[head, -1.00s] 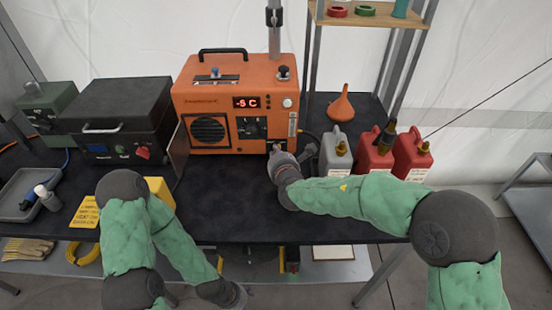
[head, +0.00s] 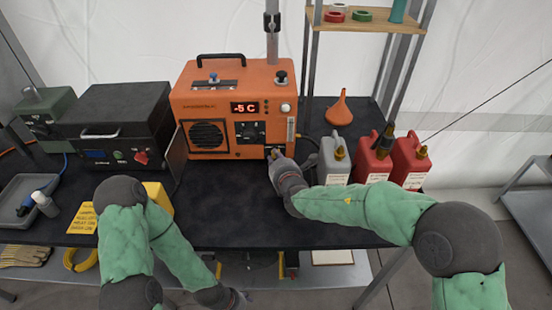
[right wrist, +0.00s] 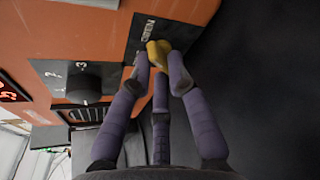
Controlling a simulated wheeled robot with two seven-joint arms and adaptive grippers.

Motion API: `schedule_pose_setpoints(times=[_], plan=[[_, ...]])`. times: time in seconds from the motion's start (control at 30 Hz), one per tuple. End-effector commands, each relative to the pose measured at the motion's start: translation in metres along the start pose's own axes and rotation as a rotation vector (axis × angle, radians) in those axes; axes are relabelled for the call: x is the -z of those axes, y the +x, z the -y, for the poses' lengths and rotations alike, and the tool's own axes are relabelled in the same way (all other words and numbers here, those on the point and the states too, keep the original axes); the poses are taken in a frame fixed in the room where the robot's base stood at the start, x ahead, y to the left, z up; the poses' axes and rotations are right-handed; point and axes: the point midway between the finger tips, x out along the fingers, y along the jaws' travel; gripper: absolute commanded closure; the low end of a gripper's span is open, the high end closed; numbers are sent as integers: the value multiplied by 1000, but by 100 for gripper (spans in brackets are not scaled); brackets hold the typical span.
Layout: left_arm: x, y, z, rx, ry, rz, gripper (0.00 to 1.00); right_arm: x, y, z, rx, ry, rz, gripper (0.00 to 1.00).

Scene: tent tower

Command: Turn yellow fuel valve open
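The orange heater (head: 180,103) stands at the back of the black table, with a lit display reading -5 C. In the right wrist view, the yellow fuel valve (right wrist: 158,52) sits on a black plate low on the heater's front. My right gripper (right wrist: 158,66) has its purple fingers closed around the valve, with the tips touching it. In the head view my right gripper (head: 277,156) is at the heater's lower right corner and hides the valve. My left gripper (head: 238,299) hangs low at the table's front edge; its fingers are too unclear to read.
Grey (head: 333,160) and red (head: 374,161) fuel cans stand just right of my right gripper. An orange funnel (head: 339,110) is behind them. A black case (head: 118,112) and a yellow card (head: 84,217) lie left. The table's middle is clear.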

Motion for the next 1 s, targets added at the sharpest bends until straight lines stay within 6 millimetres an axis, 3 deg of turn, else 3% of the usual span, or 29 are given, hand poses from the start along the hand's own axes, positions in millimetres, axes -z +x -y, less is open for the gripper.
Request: schedule_pose_setpoints(times=[0.07,0.47,1.0], plan=[[0,0,0,0,0,0,40,1,0,1,1,0,-1,59],[0,0,0,0,0,0,40,-4,-1,-3,0,0,2,59],[0,0,0,0,0,0,40,-64,-26,-54,0,1,1,59]])
